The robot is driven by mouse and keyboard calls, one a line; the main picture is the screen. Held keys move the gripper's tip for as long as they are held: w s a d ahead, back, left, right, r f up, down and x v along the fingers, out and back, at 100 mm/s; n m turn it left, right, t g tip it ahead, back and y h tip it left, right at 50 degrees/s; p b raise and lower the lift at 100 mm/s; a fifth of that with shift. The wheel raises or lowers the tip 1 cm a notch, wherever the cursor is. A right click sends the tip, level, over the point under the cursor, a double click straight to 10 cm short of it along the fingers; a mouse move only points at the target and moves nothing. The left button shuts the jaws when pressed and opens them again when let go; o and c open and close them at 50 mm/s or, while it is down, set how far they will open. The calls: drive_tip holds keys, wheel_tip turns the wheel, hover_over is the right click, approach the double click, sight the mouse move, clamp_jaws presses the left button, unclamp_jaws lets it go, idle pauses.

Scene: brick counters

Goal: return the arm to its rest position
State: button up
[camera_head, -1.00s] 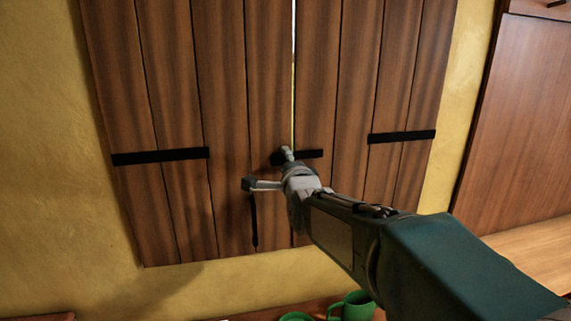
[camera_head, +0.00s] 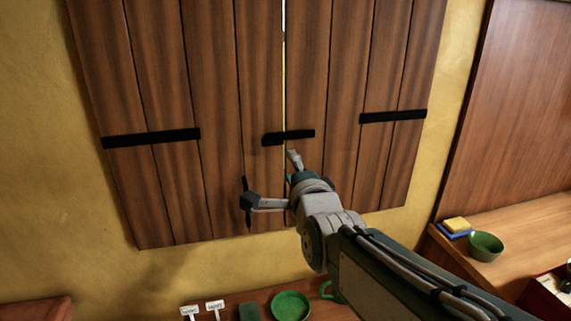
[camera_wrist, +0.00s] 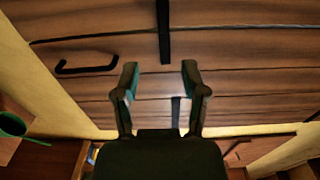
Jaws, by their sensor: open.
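My gripper (camera_head: 270,178) is open and empty in the head view, in front of the lower middle of the wooden shutters (camera_head: 220,90). In the wrist view my gripper (camera_wrist: 160,78) shows two fingers spread apart with nothing between them but shutter boards (camera_wrist: 240,72) behind. A black handle (camera_wrist: 87,66) on the shutter shows left of the fingers in the wrist view. In the head view, part of a black handle shows behind the left finger. Whether the fingers touch the shutter is hard to tell. My arm reaches in from the lower right.
Below the shutters, a shelf holds a green bowl (camera_head: 291,306), a dark green block (camera_head: 249,311) and small white signs (camera_head: 215,306). A right counter (camera_head: 520,222) holds a green bowl (camera_head: 486,246) and a yellow sponge (camera_head: 456,224). Yellow wall (camera_head: 50,200) lies left.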

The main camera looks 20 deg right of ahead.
drive_tip(key=shift+f, duration=0.1)
drive_tip(key=s+f+n+g, duration=0.6)
drive_tip(key=s+f+n, duration=0.2)
drive_tip(key=s+n, duration=0.1)
drive_tip(key=s+f+n+g, duration=0.6)
drive_tip(key=s+f+n, duration=0.2)
drive_tip(key=s, duration=0.3)
drive_tip(key=shift+s+d+n, duration=0.3)
drive_tip(key=shift+d+n, duration=0.05)
drive_tip(key=shift+n, duration=0.25)
